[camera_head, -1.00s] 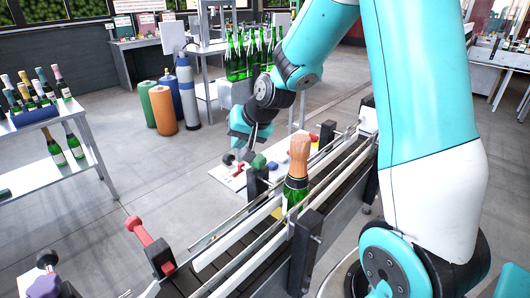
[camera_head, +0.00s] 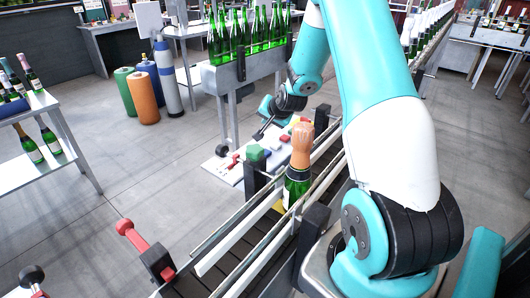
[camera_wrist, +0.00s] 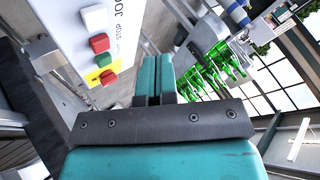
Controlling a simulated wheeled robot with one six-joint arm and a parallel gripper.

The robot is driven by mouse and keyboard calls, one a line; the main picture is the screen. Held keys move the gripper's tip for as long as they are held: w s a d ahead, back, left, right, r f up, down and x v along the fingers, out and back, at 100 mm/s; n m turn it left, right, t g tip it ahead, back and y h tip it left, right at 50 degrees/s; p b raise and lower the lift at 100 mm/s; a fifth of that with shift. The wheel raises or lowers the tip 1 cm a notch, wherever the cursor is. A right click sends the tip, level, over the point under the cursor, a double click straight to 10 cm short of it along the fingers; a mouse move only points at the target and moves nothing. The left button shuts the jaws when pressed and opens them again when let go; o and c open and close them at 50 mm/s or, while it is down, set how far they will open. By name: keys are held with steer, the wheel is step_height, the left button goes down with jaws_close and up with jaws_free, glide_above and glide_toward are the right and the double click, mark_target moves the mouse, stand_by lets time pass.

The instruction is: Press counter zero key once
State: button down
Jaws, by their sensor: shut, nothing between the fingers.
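My gripper (camera_head: 261,132) is at the end of the teal arm, beyond the conveyor and close to a white panel (camera_head: 228,172) with coloured keys. In the wrist view my gripper (camera_wrist: 158,75) has its two teal fingers together, with nothing between them. The panel (camera_wrist: 75,15) shows at the upper left there, left of the fingertips and apart from them. It carries a white key (camera_wrist: 94,17), red keys (camera_wrist: 99,42) and a green key (camera_wrist: 108,76). The printing includes "STOP"; I cannot tell which key is counter zero.
A green bottle (camera_head: 296,190) with a copper-coloured foil top stands on the conveyor (camera_head: 236,245) between rails. A green knob (camera_head: 255,152) on a black post stands near the panel. A row of green bottles (camera_head: 245,38) stands behind. Open floor (camera_head: 150,170) lies to the left.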

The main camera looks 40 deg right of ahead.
mark_target(267, 152)
steer(key=shift+f+b, duration=3.15)
steer(key=shift+f, duration=1.25)
steer(key=shift+f, duration=0.15)
steer(key=shift+f+b, duration=0.3)
steer(key=shift+b, duration=0.1)
steer(key=shift+f+b, duration=0.45)
steer(key=shift+f, duration=0.05)
steer(key=shift+r, duration=0.1)
steer(key=shift+r+p, duration=0.7)
steer(key=shift+r, duration=0.15)
steer(key=shift+r+p, duration=1.75)
steer(key=shift+r, duration=0.8)
